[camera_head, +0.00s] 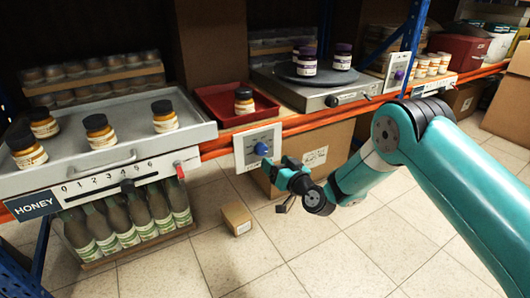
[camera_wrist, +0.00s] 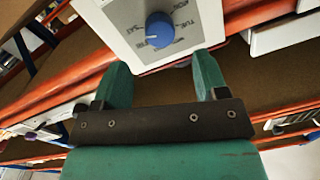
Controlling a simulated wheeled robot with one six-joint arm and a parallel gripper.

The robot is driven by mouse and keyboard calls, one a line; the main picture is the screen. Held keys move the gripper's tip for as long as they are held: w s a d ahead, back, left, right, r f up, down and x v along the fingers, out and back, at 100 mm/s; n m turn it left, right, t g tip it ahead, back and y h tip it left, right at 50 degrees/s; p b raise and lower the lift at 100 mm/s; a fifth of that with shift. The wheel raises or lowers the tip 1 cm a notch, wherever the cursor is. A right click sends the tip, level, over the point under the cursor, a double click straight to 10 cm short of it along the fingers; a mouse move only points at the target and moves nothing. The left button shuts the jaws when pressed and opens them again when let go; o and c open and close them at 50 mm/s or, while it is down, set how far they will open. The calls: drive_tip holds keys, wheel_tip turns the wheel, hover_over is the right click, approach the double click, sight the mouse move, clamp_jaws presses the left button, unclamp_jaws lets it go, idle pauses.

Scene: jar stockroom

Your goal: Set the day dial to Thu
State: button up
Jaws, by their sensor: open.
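The day dial is a blue knob (camera_head: 261,149) on a white panel (camera_head: 248,158) fixed to the orange shelf beam. In the wrist view the knob (camera_wrist: 159,30) sits on the panel (camera_wrist: 120,15) just beyond my fingertips, with small day letters around it; one reads like TUE, the others are hard to read. A pale mark on the knob points to the left in that view. My gripper (camera_head: 288,166) is in front of the panel, a little right of the knob. In the wrist view my gripper (camera_wrist: 163,65) is open and empty, its fingers apart from the knob.
A grey tray (camera_head: 60,178) with amber jars and a numbered slider scale is at left. A red tray (camera_head: 215,100) holds one jar above the panel. A second panel with a purple knob (camera_head: 399,75) is at right. A small box (camera_head: 236,218) lies on open floor.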

sight(264, 151)
drive_tip(key=b+x, duration=0.1)
drive_tip(key=x, duration=0.4)
drive_tip(key=shift+w+a+f+b, duration=0.1)
drive_tip(key=shift+w+a+b, duration=0.1)
drive_tip(key=shift+b, duration=0.1)
drive_tip(key=shift+w+a, duration=0.35)
drive_tip(key=shift+w, duration=0.25)
drive_tip(key=shift+c, duration=0.4)
drive_tip(key=c, duration=0.8)
drive_tip(key=shift+c, duration=0.2)
